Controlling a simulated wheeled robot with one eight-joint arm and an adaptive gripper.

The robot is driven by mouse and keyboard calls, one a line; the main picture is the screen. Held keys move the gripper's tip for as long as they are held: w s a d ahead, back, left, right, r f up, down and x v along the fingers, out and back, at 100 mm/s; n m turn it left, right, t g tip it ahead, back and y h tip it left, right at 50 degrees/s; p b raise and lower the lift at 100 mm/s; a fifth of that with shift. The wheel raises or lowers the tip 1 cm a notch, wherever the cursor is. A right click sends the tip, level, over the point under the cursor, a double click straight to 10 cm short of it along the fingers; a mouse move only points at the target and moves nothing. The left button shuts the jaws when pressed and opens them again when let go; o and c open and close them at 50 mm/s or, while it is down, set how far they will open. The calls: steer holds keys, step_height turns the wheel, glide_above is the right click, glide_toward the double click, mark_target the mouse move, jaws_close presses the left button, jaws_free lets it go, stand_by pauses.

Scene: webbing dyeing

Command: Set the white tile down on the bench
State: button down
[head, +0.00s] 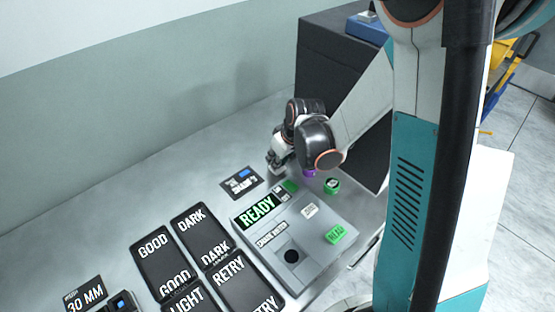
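My gripper (276,164) is low over the bench (190,170), just behind and to the right of a small black plate (241,182). The plate has pale lettering too small to read surely. The gripper's fingers are small and partly merge with the pale bench, so I cannot tell whether they are open or shut. I cannot make out a white tile in or under the gripper. The grey meter (300,240) stands in front of the gripper, with a lit display reading READY and a dark round opening.
Black trays (165,255) marked GOOD, DARK, LIGHT and RETRY lie left of the meter. A 30 MM plate (85,294) is at front left. A green round piece (331,186) and a purple one (310,173) sit near the wrist. A dark cabinet (335,75) stands behind. Bare bench lies at left.

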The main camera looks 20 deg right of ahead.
steer(key=shift+f, duration=0.1)
steer(key=shift+f, duration=0.15)
steer(key=c, duration=1.5)
jaws_free()
steer(key=shift+o, duration=0.2)
steer(key=shift+r, duration=0.25)
steer(key=shift+s+r, duration=0.1)
steer(key=shift+r, duration=0.25)
steer(key=p+v, duration=0.4)
steer(key=v, duration=0.8)
steer(key=s+a+r+m+t+h, duration=0.1)
steer(key=s+a+r+m+t, duration=0.1)
steer(key=s+r, duration=1)
steer(key=s+m+t, duration=0.1)
steer(key=s+m, duration=0.1)
steer(key=s, duration=0.1)
steer(key=shift+s+h, duration=0.35)
steer(key=shift+h, duration=0.05)
